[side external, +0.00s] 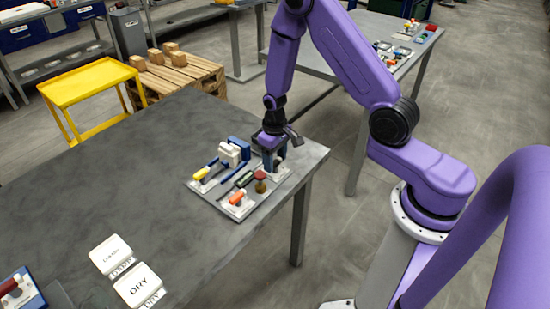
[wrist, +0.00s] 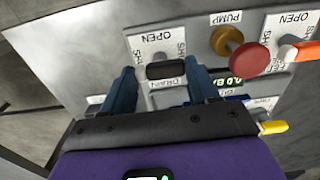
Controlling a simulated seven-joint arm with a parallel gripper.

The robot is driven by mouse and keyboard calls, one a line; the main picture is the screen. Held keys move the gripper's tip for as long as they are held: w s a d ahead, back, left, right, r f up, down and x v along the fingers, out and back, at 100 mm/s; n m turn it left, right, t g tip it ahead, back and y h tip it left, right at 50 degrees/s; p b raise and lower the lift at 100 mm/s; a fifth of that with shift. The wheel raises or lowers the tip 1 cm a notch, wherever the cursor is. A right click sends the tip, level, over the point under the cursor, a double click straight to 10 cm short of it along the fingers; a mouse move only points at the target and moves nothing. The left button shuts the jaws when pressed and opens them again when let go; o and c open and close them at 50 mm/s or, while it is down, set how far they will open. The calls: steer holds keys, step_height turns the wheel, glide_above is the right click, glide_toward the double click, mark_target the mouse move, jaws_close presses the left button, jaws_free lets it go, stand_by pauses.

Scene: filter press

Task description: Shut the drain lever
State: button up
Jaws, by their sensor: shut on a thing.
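The drain lever's black grip (wrist: 167,71) lies crosswise on a white plate (wrist: 150,45) marked OPEN and SHUT, beside a partly covered DRAIN label. My gripper (wrist: 163,82) has one blue finger on each side of the grip and is shut on it. In the side view my gripper (side external: 270,157) points down at the panel's back right corner. It hides most of the drain lever there.
On the panel (side external: 236,212) are a red pump knob (wrist: 249,58), an orange lever (wrist: 298,53), a yellow lever (wrist: 273,127) and a small display (wrist: 236,80). A white and blue press (side external: 230,154) stands left of my gripper. White cards (side external: 138,287) lie on the table.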

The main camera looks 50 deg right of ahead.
mark_target(275, 162)
stand_by(0.6)
steer(key=o, duration=1.1)
steer(key=shift+c, duration=0.2)
steer(key=shift+r, duration=0.1)
step_height(275, 162, up, 17)
steer(key=shift+r, duration=0.15)
steer(key=s+a+r+n, duration=0.1)
steer(key=s+a+n, duration=0.2)
steer(key=s, duration=0.5)
steer(key=s+a+r+n, duration=0.2)
steer(key=s+n, duration=0.3)
steer(key=s, duration=0.4)
steer(key=s+a+r+n, duration=0.1)
steer(key=s+a+n, duration=0.2)
steer(key=s, duration=0.6)
steer(key=shift+s+a+r+n, duration=0.25)
steer(key=shift+a+r+n, duration=0.15)
steer(key=shift+n, duration=0.3)
